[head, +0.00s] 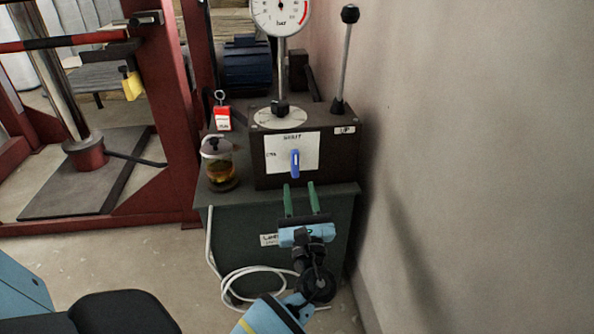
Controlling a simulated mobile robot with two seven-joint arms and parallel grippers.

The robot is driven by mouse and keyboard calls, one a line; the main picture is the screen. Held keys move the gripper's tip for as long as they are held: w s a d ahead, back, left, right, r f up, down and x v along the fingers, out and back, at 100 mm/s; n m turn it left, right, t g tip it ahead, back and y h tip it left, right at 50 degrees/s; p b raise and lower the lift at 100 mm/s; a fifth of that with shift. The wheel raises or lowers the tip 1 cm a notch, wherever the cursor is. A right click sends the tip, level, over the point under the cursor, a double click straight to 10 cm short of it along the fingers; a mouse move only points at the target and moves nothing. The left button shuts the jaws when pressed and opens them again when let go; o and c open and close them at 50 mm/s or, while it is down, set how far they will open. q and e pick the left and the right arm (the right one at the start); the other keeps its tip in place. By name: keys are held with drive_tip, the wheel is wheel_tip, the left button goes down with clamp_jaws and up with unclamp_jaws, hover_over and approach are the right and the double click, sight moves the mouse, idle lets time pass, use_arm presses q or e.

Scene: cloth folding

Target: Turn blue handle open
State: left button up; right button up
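The blue handle (295,164) points upright on a white label plate (308,146) on the front of a dark valve box (345,165). The plate has writing above the handle and to its left, too small to read surely. I cannot tell the exact depth gap to the handle.
A pressure gauge (281,14) and a black-knobbed lever (345,55) rise from the box. A jar (217,165) and a red tag (222,119) are at its left. A wall (470,150) is close on the right. A white hose (228,285) coils below. A red press frame (165,110) stands left.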

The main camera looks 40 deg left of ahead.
sight(296, 170)
use_arm(q)
drive_tip(key=shift+b+x, duration=0.35)
drive_tip(key=shift+x, duration=3.55)
drive_tip(key=shift+f, duration=0.1)
clamp_jaws()
